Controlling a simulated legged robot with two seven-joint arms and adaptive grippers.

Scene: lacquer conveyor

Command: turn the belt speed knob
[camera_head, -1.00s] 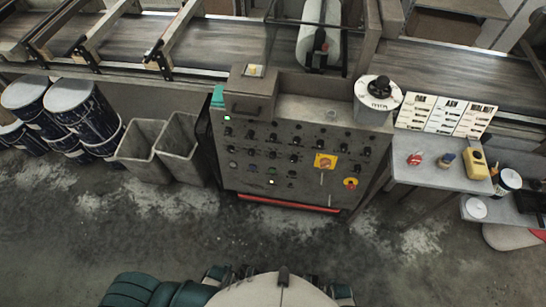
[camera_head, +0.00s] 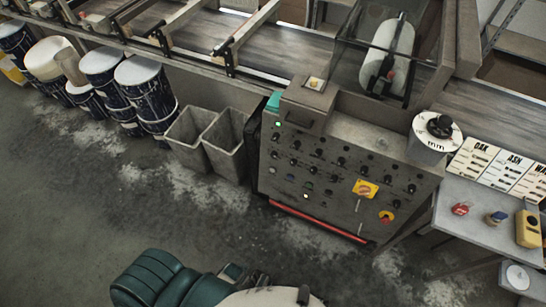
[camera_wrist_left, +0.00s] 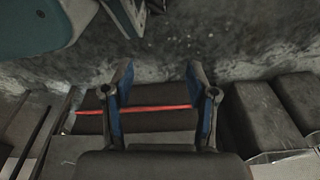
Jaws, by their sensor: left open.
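A black knob (camera_head: 439,125) sits on a round white dial (camera_head: 427,138) with dark markings, at the right end of the grey control cabinet (camera_head: 345,205). The cabinet's sloping front carries several small black knobs, lit buttons and a yellow plate with a red switch (camera_head: 365,189). Which knob sets belt speed is not readable, though the dial knob is the largest. My left gripper (camera_wrist_left: 158,75) shows in the left wrist view, open and empty, its blue-padded fingers apart. The cabinet's red strip (camera_wrist_left: 140,109) shows beyond them. Neither gripper shows in the head view.
Two grey bins (camera_head: 226,143) stand left of the cabinet, with several dark drums (camera_head: 148,95) beyond. A side table (camera_head: 470,235) at right holds small objects and wood-name cards (camera_head: 500,165). The conveyor (camera_head: 275,52) runs behind. The floor in front is open.

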